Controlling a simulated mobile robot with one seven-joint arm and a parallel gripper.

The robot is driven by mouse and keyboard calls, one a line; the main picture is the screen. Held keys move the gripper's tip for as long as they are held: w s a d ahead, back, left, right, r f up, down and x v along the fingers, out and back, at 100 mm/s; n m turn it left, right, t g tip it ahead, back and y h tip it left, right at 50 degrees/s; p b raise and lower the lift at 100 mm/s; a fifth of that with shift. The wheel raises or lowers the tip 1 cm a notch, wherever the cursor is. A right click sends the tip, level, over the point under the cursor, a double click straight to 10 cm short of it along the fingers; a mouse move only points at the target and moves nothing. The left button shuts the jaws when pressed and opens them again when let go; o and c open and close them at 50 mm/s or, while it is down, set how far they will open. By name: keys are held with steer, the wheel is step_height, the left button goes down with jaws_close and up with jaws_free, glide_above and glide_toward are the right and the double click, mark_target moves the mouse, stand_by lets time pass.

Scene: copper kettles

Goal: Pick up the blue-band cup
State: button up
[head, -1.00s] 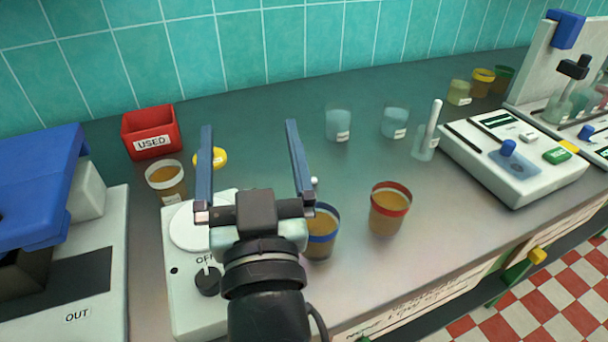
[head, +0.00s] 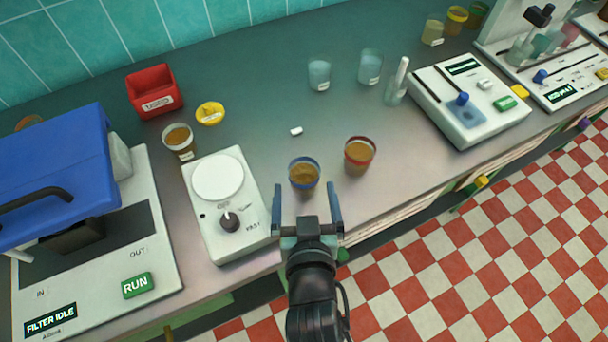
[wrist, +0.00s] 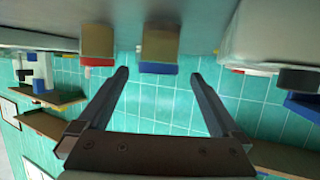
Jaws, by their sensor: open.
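The blue-band cup (head: 304,175), an open cup of amber liquid with a blue rim, stands upright near the counter's front edge. My gripper (head: 305,202) is open and empty on the near side of this cup, its fingers pointing toward it. In the wrist view, which is upside down, the blue-band cup (wrist: 158,48) appears ahead, between the lines of the open fingers and beyond their tips (wrist: 160,77). I see no contact with the cup.
A red-band cup (head: 359,155) stands close to the right. A white dial device (head: 238,225) is close on the left. A white-rimmed cup (head: 179,141), red USED bin (head: 155,92) and yellow dish (head: 210,113) are farther back. A small white piece (head: 296,131) lies behind the cup.

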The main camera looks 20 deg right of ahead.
mark_target(303, 166)
steer(key=x, duration=0.9)
steer(key=shift+f, duration=0.2)
steer(key=c, duration=1.5)
